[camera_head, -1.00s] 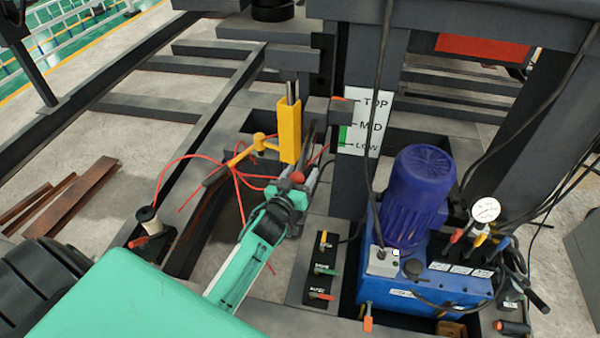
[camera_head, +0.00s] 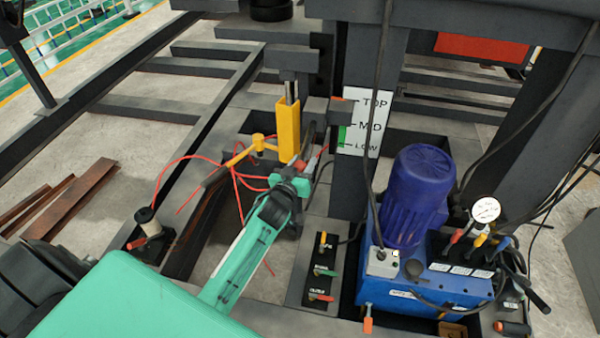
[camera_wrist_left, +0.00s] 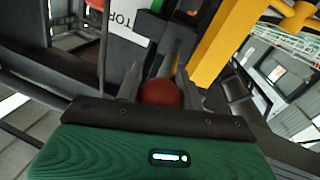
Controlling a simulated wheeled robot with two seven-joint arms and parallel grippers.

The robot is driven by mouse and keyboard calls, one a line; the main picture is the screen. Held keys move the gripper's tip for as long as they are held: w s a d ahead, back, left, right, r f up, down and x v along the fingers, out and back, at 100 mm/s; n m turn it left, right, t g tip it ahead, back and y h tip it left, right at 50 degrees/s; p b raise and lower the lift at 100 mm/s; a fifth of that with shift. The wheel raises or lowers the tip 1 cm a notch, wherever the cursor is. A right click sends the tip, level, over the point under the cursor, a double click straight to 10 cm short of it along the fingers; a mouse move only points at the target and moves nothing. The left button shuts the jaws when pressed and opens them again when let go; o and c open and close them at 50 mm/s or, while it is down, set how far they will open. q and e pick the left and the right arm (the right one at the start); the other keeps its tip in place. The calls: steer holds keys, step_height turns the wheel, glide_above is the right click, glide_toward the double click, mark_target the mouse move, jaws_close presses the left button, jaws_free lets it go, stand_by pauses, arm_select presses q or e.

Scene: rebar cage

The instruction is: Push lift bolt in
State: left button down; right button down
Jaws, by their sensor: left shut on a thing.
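My left gripper (camera_head: 296,178) comes in over the frame beside the yellow upright (camera_head: 288,130). In the left wrist view a round red knob (camera_wrist_left: 160,93), which looks like the end of the lift bolt, sits between the two grey fingers, and the gripper is shut on it. In the head view a small bit of red shows at the gripper's tip, mostly hidden by the gripper. My right gripper is not in view.
A TOP/MID/LOW sign (camera_head: 364,122) stands right of the yellow upright. A blue pump unit (camera_head: 425,285) with a purple motor (camera_head: 412,195) stands at the right. Red hoses (camera_head: 185,160) loop left of the gripper. A lever panel (camera_head: 322,270) sits just below right.

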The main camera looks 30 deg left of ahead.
arm_select(q)
steer(key=shift+w, duration=0.15)
steer(key=shift+r, duration=0.15)
steer(key=c, duration=1.1)
jaws_free()
steer(key=shift+c, duration=0.2)
steer(key=shift+o, duration=1.2)
steer(key=shift+w, duration=0.2)
steer(key=s+b, duration=0.3)
steer(key=s, duration=1)
steer(key=shift+s+d, duration=0.3)
steer(key=shift+s, duration=0.1)
